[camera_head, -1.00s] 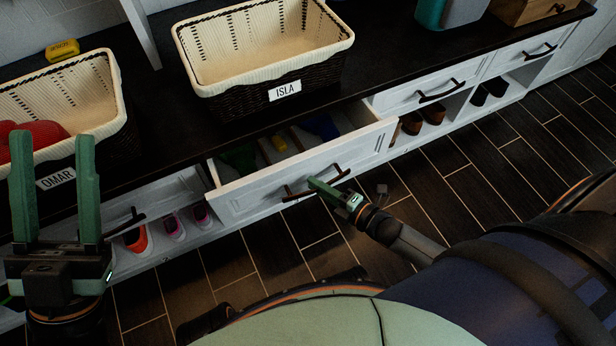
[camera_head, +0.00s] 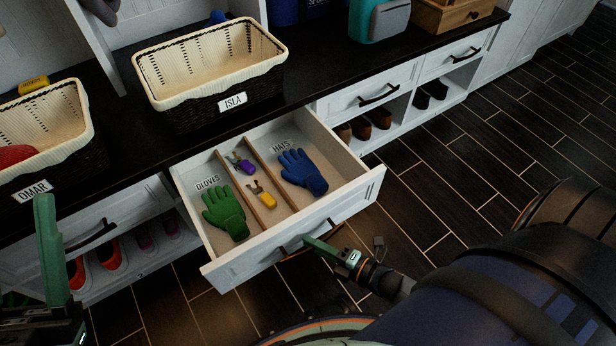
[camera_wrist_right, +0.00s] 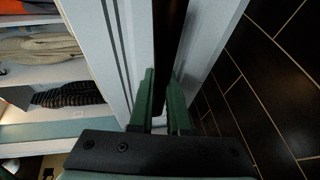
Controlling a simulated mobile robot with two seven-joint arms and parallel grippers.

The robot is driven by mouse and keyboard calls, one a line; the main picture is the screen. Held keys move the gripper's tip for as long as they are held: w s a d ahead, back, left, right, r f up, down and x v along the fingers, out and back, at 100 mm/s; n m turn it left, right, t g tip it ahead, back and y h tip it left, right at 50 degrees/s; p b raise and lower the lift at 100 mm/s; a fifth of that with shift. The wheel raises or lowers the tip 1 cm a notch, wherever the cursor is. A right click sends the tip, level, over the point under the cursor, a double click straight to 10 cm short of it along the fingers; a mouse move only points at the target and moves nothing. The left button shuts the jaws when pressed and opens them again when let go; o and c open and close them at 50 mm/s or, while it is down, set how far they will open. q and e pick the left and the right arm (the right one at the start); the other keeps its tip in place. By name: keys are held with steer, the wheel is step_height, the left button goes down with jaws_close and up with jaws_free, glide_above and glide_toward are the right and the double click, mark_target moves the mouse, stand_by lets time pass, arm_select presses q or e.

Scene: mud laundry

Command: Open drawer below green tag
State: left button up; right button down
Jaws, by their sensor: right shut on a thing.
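The white drawer (camera_head: 238,272) below the basket tagged ISLA is pulled well out, its inside in plain view. My right gripper (camera_head: 310,241) is shut on its dark handle (camera_head: 287,249), at the middle of the drawer front. In the right wrist view the fingers (camera_wrist_right: 165,98) close around the dark handle (camera_wrist_right: 170,40). My left gripper (camera_head: 48,250) is at the lower left with one finger visible, the other outside the picture; it is apart from the drawer. The ISLA tag (camera_head: 232,102) looks white; I see no green tag.
The drawer holds a green glove (camera_head: 224,212), a blue glove (camera_head: 302,172), and small purple (camera_head: 245,166) and yellow (camera_head: 267,200) items between dividers. A basket tagged OMAR (camera_head: 45,125) stands left. Shoes (camera_head: 365,125) sit on low shelves. Dark floor (camera_head: 480,170) is clear at right.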

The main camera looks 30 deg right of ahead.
arm_select(q)
steer(key=shift+s+r, duration=0.2)
arm_select(e)
steer(key=shift+s+d, duration=0.1)
steer(key=shift+s, duration=0.7)
arm_select(q)
steer(key=shift+f, duration=0.1)
arm_select(e)
steer(key=c, duration=0.9)
jaws_free()
steer(key=shift+s, duration=0.1)
arm_select(q)
step_height(320, 180, up, 3)
steer(key=p, duration=0.2)
steer(key=shift+a+f+m+p, duration=0.15)
steer(key=shift+m+p, duration=0.15)
steer(key=shift+p, duration=0.1)
arm_select(e)
steer(key=v, duration=1.2)
steer(key=shift+s+d+r, duration=0.1)
steer(key=shift+s+r, duration=0.05)
steer(key=shift+s, duration=0.05)
